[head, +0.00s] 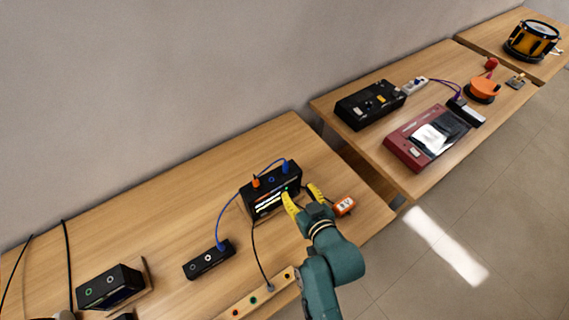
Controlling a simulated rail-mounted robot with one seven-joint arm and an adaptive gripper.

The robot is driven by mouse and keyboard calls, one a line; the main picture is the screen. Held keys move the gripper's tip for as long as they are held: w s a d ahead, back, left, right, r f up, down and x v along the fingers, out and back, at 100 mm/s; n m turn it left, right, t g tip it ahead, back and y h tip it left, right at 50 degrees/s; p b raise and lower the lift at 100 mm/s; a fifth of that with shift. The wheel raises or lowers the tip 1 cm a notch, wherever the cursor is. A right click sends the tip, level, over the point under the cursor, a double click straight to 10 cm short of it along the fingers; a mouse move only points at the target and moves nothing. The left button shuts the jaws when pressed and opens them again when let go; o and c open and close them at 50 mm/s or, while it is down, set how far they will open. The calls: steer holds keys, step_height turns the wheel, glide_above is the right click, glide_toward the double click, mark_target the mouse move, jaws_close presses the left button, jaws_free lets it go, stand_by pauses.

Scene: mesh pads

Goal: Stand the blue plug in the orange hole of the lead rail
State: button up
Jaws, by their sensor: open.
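A blue plug (286,168) stands at the back right of the top of a black box (261,205) with lit strips on its front. The fingers hide part of the box.
A small black box (208,259) with a blue lead stands left of the rail. A black cable runs down to the rail. An orange-and-white meter (344,206) sits right beside my gripper. Another black box (110,287) stands far left.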

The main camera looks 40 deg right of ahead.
mark_target(287, 169)
steer(key=x, duration=0.7)
steer(key=shift+r+b, duration=0.1)
steer(key=shift+b, duration=0.25)
steer(key=w, duration=0.1)
steer(key=w+d, duration=0.2)
steer(key=w, duration=0.1)
steer(key=shift+d+f, duration=0.25)
steer(key=shift+f, duration=0.1)
steer(key=shift+w+d+f, duration=0.1)
steer(key=shift+w+f, duration=0.1)
steer(key=shift+w, duration=0.15)
jaws_close()
